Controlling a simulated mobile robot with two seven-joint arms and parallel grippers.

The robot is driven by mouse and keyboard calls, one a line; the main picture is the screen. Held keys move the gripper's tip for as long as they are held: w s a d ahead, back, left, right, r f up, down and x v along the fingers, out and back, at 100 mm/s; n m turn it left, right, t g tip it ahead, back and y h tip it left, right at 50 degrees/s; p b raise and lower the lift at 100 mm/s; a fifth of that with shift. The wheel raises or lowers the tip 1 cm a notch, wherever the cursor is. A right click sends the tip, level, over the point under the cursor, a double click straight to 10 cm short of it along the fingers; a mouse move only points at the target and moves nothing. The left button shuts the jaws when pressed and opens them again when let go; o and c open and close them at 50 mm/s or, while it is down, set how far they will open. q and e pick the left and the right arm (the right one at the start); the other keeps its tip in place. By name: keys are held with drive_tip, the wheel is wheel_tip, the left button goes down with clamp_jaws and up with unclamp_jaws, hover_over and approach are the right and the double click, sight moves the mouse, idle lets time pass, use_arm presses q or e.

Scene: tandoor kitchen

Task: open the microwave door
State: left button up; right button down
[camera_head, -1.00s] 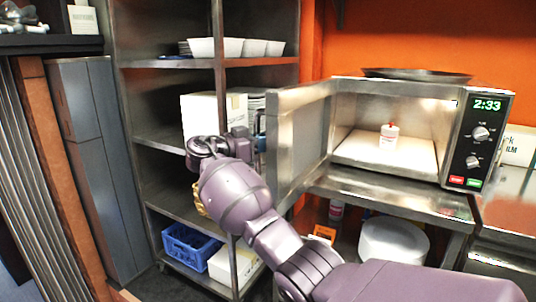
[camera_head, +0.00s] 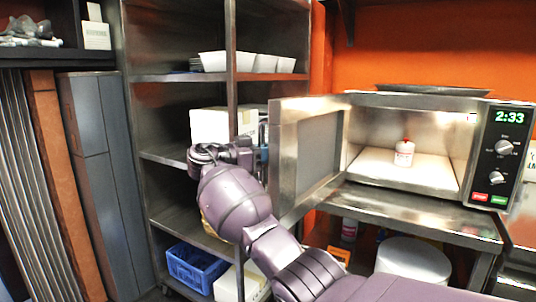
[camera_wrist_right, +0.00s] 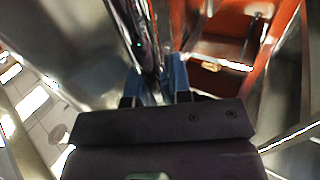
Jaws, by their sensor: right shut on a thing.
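The microwave (camera_head: 482,95) stands on a steel counter, its lit inside showing a small white bottle with a red cap (camera_head: 404,153). Its door (camera_head: 304,150) stands wide open, swung out to the left from the hinge on the left side. My right arm reaches up from the bottom. My right gripper (camera_head: 262,152) is at the door's outer left edge, partly hidden by the door. In the right wrist view, the two blue fingers of my right gripper (camera_wrist_right: 157,82) close on the shiny upright door handle (camera_wrist_right: 149,50). My left gripper is not in view.
A steel shelf rack (camera_head: 180,78) with white bowls (camera_head: 225,62) and a white box (camera_head: 209,125) stands close behind the door and my right arm. A blue crate (camera_head: 194,266) is low on the rack. A dark pan (camera_head: 432,90) lies on top of the microwave.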

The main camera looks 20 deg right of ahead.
drive_tip(key=c, duration=1.3)
unclamp_jaws()
drive_tip(key=shift+c, duration=0.2)
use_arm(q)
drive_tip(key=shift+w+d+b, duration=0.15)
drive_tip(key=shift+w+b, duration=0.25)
use_arm(e)
drive_tip(key=a, duration=1)
drive_tip(key=shift+s+a, duration=0.4)
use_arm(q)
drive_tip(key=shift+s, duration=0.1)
